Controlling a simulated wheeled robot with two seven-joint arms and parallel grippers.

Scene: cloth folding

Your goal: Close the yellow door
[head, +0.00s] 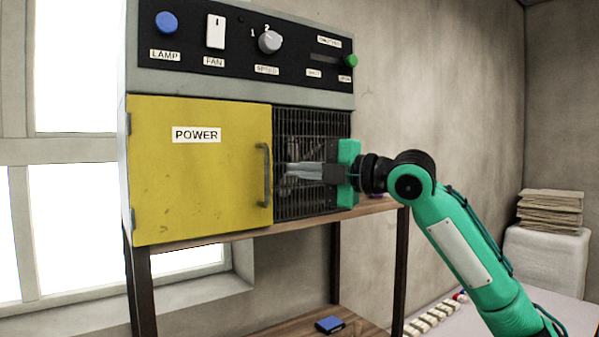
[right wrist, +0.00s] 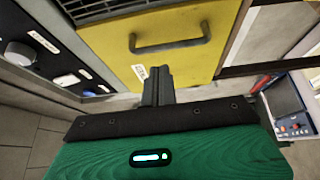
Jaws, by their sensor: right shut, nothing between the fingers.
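The yellow door (head: 200,170) has a POWER label and covers the left part of the machine's front. Its grey vertical handle (head: 264,175) is near its right edge. My right gripper (head: 290,170) is shut and empty. It is in front of the dark grille, just right of the handle, with its fingers pointing left. In the right wrist view, the shut fingers (right wrist: 157,82) show in front of the yellow door (right wrist: 190,62), with the handle (right wrist: 170,46) beyond them. I cannot tell whether they touch the door. My left gripper is not in view.
The dark grille (head: 290,206) fills the right part of the machine. A control panel (head: 240,45) with knobs and switches runs above. The machine stands on a wooden shelf (head: 300,224). A blue box (head: 330,324) lies on the lower shelf. Stacked brown sheets (head: 550,209) are at the far right.

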